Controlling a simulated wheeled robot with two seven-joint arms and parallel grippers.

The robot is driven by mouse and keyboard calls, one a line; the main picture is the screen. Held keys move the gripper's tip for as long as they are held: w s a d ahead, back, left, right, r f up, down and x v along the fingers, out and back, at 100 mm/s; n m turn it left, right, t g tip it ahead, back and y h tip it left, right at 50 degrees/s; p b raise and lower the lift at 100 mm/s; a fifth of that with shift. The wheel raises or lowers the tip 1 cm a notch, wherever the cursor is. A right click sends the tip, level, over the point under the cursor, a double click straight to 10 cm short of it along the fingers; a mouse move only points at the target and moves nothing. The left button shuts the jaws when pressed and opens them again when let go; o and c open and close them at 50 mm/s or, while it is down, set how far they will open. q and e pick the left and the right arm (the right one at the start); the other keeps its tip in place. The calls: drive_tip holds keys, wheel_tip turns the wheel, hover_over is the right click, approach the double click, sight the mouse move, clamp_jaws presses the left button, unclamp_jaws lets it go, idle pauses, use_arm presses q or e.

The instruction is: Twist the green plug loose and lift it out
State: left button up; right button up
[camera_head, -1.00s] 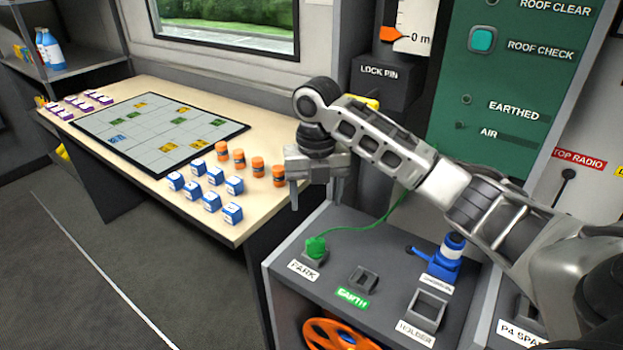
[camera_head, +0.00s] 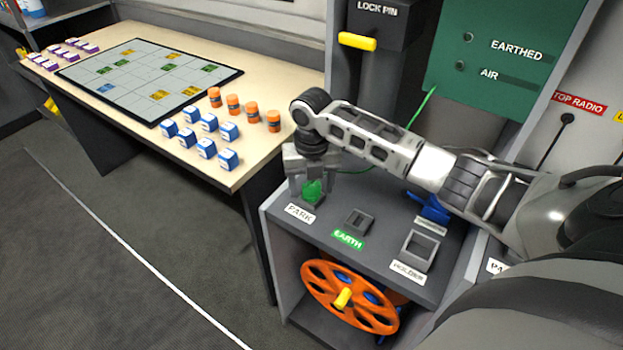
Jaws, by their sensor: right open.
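The green plug (camera_head: 313,191) sits in the socket labelled PARK (camera_head: 300,213) at the left end of the grey console top. A green cable runs from it behind my right arm and up to the green panel. My right gripper (camera_head: 312,190) is open and points down at the plug, its fingers at the plug's left and right. I cannot tell whether the fingers touch it. The empty EARTH socket (camera_head: 358,221) is to the right of the plug. My left gripper is not in view.
An empty square holder (camera_head: 420,247) and a blue device (camera_head: 431,207) are on the console's right part. An orange reel (camera_head: 350,297) is on the shelf below. The table (camera_head: 255,165) at left holds orange cylinders, blue-and-white blocks and a map board. A yellow lock pin (camera_head: 357,41) is behind.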

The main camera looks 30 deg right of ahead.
drive_tip(key=c, duration=1.1)
drive_tip(key=n, duration=0.2)
drive_tip(key=shift+r+n+p, duration=0.1)
drive_tip(key=shift+n+p, duration=0.2)
drive_tip(key=shift+p, duration=0.1)
drive_tip(key=shift+n, duration=0.7)
drive_tip(key=shift+n, duration=1.8)
